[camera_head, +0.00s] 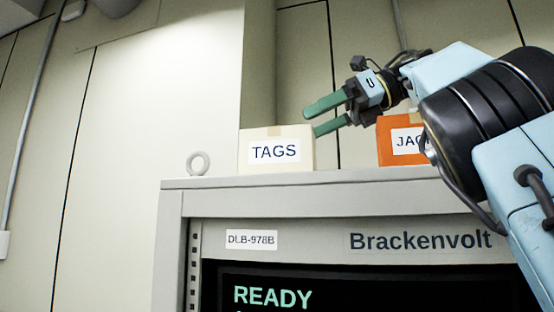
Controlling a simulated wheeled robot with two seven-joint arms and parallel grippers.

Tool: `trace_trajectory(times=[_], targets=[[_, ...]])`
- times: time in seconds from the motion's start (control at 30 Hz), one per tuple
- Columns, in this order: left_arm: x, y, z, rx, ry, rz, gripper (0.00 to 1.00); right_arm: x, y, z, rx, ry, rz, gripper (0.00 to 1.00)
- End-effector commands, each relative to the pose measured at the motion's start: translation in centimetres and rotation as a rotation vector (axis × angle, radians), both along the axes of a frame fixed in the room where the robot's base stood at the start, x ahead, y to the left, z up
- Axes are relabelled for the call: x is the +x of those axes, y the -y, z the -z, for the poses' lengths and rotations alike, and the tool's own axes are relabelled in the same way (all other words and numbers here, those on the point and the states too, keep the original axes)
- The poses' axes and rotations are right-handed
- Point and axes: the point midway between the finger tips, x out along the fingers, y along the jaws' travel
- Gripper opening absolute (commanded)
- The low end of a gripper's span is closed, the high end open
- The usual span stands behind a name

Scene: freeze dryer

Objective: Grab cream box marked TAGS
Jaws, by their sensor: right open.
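The cream box (275,166) with a white label reading TAGS stands upright on top of the grey freeze dryer cabinet, toward its left side. My right gripper (312,122) reaches in from the right, with green fingers pointing left. The fingers are apart with nothing held between them. Their tips show at the box's upper right corner, one above its top edge and one beside its right side. I cannot tell whether they touch the box. My left gripper is not in view.
An orange box (393,155) with a partly hidden label stands on the cabinet (350,182) behind my right arm. A grey lifting ring (199,163) sits left of the cream box. The cabinet top is clear between the two boxes. A panelled wall (170,100) is behind.

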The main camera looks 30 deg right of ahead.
Motion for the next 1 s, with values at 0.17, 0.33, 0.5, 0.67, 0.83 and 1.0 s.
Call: trace_trajectory(times=[0.17, 0.33, 0.5, 0.67, 0.83, 1.0], targets=[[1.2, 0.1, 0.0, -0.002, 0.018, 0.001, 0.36, 1.0, -0.9, 0.5, 0.002, -0.002, 0.000, 0.85], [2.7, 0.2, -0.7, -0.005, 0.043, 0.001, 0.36, 2.2, -2.5, 0.6, 0.000, -0.003, -0.001, 0.85], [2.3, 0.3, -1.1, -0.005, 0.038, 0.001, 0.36, 3.9, -4.2, 1.2, 0.002, -0.002, 0.000, 0.85], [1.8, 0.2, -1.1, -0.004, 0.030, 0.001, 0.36, 4.5, -4.7, 1.6, 0.001, 0.000, -0.001, 0.85], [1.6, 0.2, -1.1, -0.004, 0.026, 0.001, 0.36, 4.5, -4.7, 1.6, 0.001, 0.001, 0.000, 0.85], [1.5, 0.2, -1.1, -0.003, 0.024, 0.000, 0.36, 4.5, -4.7, 1.6, 0.001, 0.001, 0.000, 0.64]])
